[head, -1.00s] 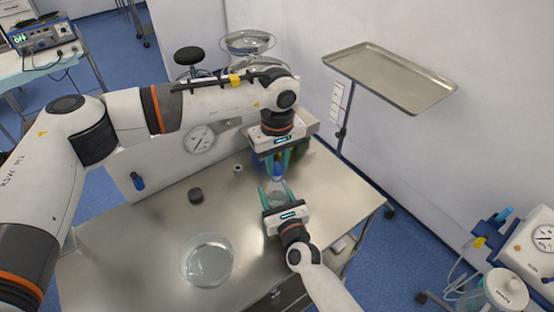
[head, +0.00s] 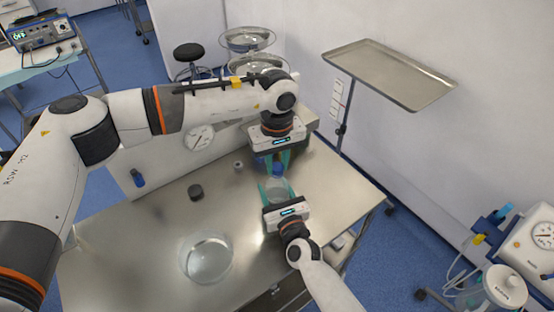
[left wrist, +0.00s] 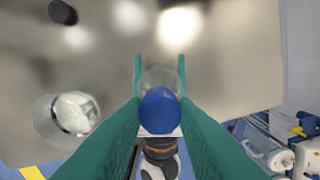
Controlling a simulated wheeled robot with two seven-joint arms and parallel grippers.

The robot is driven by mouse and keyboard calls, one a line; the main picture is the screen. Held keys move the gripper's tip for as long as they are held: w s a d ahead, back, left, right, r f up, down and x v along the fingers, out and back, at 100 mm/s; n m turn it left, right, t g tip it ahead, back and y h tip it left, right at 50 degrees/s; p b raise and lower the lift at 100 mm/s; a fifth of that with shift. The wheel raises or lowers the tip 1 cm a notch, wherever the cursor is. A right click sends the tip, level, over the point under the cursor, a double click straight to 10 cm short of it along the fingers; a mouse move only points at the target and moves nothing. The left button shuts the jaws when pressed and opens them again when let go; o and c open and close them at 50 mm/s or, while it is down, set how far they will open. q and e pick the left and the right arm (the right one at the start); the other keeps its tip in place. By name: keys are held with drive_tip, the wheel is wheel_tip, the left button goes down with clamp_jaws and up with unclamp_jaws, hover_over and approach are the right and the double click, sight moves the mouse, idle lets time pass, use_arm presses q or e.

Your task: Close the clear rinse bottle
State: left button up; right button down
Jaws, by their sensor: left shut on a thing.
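The clear rinse bottle (head: 279,190) stands on the steel table between the teal fingers of my right gripper (head: 276,188), which appear to press its sides. It also shows in the left wrist view (left wrist: 160,78), partly hidden behind the blue cap. My left gripper (head: 277,166) points down from above and is shut on the blue cap (head: 278,170). In the left wrist view the cap (left wrist: 159,110) lies between the fingertips, over the bottle's mouth. I cannot tell whether the cap touches the bottle's neck.
A clear glass dish (head: 206,258) is at the table's front left. A dark round puck (head: 196,192) and a small grey piece (head: 238,165) lie further back. A steel tray on a stand (head: 390,72) is beyond the right edge. The table's left part is mostly clear.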

use_arm(q)
drive_tip(key=m, duration=0.3)
drive_tip(key=shift+m, duration=0.4)
drive_tip(key=m, duration=1.1)
drive_tip(key=o, duration=0.9)
drive_tip(key=shift+o, duration=0.2)
drive_tip(key=shift+r, duration=2.25)
drive_tip(key=shift+c, duration=0.5)
